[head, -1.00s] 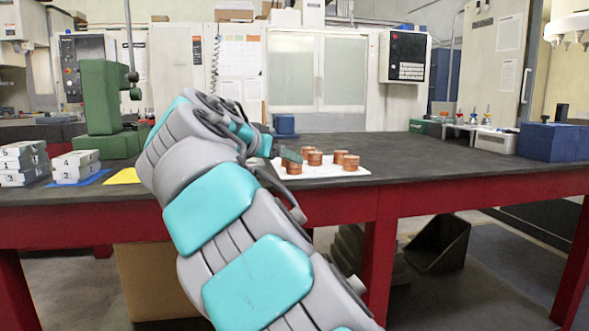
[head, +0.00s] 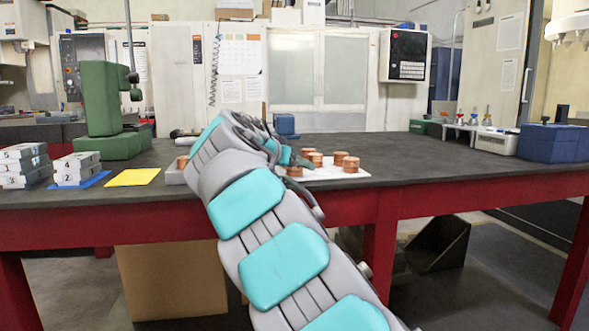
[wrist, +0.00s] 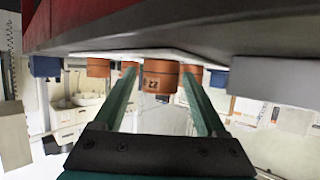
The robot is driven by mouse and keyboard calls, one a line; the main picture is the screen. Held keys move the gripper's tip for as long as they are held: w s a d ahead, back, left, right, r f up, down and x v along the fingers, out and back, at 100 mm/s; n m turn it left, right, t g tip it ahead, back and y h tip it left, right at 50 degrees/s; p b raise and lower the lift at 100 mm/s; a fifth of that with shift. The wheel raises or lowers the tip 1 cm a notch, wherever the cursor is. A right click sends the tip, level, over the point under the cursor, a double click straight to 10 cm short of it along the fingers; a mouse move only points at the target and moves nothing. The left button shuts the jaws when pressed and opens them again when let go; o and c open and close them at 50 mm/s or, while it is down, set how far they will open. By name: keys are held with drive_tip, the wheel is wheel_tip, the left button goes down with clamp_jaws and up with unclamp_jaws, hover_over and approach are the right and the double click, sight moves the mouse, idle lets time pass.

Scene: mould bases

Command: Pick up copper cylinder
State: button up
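Several copper cylinders stand on a white sheet or tray (head: 330,174) on the dark table, among them a front-left one (head: 294,171), one behind it (head: 316,159) and a right one (head: 350,164). My gripper (head: 303,162) is at the left side of this group, partly hidden by my arm. In the wrist view, which is upside down, its two green fingers (wrist: 161,97) are apart. A copper cylinder with a dark marking (wrist: 161,75) shows in the gap between them. I see no finger clearly touching it. Other cylinders (wrist: 98,67) show to either side.
White numbered blocks (head: 76,168), a yellow sheet (head: 132,177) and a green machine part (head: 103,105) are on the left of the table (head: 440,163). Another copper cylinder (head: 182,162) is left of my arm. The right-middle tabletop is clear.

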clamp_jaws()
idle(0.4)
